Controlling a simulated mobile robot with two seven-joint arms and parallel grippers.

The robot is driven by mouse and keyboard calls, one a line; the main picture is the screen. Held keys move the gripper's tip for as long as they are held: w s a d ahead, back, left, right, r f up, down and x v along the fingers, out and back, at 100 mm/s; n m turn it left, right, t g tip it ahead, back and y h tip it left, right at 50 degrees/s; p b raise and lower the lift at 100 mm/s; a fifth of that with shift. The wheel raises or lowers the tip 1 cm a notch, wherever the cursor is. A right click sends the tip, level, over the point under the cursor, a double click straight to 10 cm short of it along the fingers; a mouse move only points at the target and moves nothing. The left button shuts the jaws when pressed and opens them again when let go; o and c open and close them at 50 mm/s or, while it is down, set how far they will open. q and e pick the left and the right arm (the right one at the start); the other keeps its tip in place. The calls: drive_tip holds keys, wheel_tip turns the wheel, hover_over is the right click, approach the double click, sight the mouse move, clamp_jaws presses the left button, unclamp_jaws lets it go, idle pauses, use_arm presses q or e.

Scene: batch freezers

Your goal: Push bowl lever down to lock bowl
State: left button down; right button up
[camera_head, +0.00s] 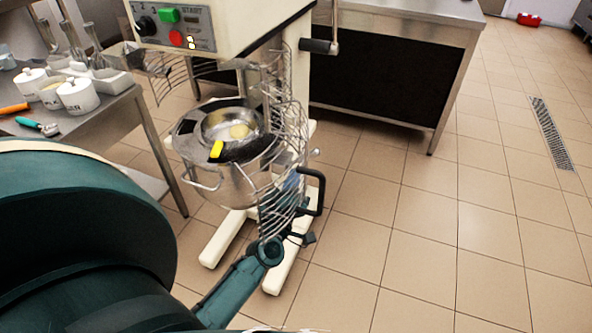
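The steel bowl (228,186) sits in the mixer, below its head. A wire guard (291,120) hangs open around the bowl's right side. I cannot tell which of these is the bowl lever. My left arm comes in from the lower left and reaches the bowl's lower right. My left gripper (287,190) is mostly hidden behind the guard wires, near the looped handle. Its fingers and any contact are unclear. My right gripper is not in view.
The mixer head (220,28) has a control panel and a black-gripped side lever (319,46). A steel table (95,108) with white jars stands at the left. A dark-fronted counter (390,75) is behind. The tiled floor (440,230) at right is clear.

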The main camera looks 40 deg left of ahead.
sight(311, 157)
use_arm(q)
drive_tip(key=f+x, duration=0.1)
drive_tip(key=x, duration=0.7)
drive_tip(key=shift+r, duration=0.45)
drive_tip(key=shift+w+d+f+m, duration=0.2)
drive_tip(key=shift+d+f+m, duration=0.1)
drive_tip(key=shift+m, duration=0.3)
drive_tip(key=shift+w+d+f+m+h, duration=0.15)
drive_tip(key=shift+d+f+m, duration=0.1)
drive_tip(key=shift+m, duration=0.3)
drive_tip(key=shift+d+f+m+h, duration=0.15)
drive_tip(key=shift+d+m, duration=0.15)
drive_tip(key=shift+m, duration=0.25)
wheel_tip(311, 157, down, 6)
drive_tip(key=d+m+t+h+b, duration=0.1)
drive_tip(key=d+m, duration=0.1)
drive_tip(key=m, duration=0.8)
drive_tip(key=shift+w+h, duration=0.25)
drive_tip(key=shift+h, duration=0.15)
drive_tip(key=shift+f, duration=0.15)
drive_tip(key=shift+s+f, duration=0.1)
